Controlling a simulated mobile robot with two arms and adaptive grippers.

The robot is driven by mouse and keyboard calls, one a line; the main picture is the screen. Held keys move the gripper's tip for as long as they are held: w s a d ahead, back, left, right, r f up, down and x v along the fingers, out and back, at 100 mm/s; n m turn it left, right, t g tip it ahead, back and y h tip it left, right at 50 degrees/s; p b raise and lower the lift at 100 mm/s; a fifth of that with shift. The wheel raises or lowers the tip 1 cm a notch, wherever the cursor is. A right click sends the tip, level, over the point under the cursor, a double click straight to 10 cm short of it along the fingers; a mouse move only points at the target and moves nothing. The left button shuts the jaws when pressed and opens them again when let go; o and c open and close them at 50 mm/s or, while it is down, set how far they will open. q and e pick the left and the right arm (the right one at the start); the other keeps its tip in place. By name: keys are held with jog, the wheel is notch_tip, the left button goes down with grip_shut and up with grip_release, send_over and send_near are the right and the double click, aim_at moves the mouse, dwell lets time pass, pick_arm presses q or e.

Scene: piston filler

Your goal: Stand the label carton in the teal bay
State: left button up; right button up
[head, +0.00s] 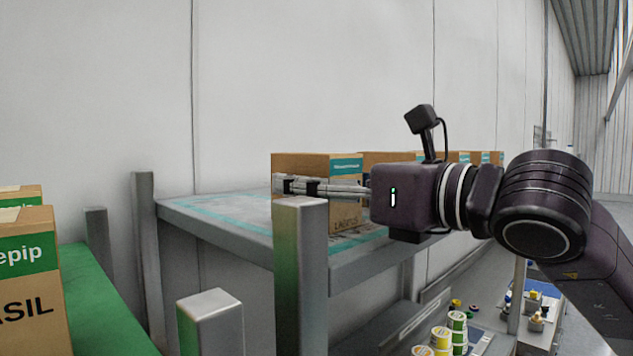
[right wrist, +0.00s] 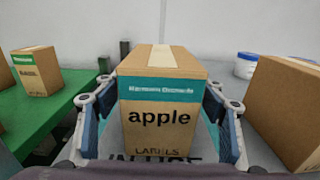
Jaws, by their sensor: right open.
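The label carton (head: 345,190) is a brown box with a teal band, standing upright on the grey shelf at the centre of the head view. In the right wrist view the carton (right wrist: 160,115) reads "apple" and "LABELS". My right gripper (head: 297,186) reaches in from the right, with its open fingers on either side of the carton. In the wrist view narrow gaps seem to show beside it; contact is unclear. Teal markings (head: 205,212) outline a bay on the shelf. The carton's base is partly hidden, so its exact place against the outline is unclear. My left gripper is out of view.
A grey post (head: 300,270) stands in front of the carton. More brown cartons (head: 390,157) stand behind it to the right. A green surface (head: 100,305) at left bears cartons with green labels (head: 30,280). Bare shelf lies left of the carton.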

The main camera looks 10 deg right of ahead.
jog(key=shift+r, duration=0.15)
jog(key=b, duration=0.5)
send_over(393, 242)
jog(key=w, duration=0.1)
jog(key=shift+a, duration=0.15)
jog(key=shift+s+d, duration=0.3)
jog(key=shift+s, duration=0.15)
jog(key=shift+a, duration=0.1)
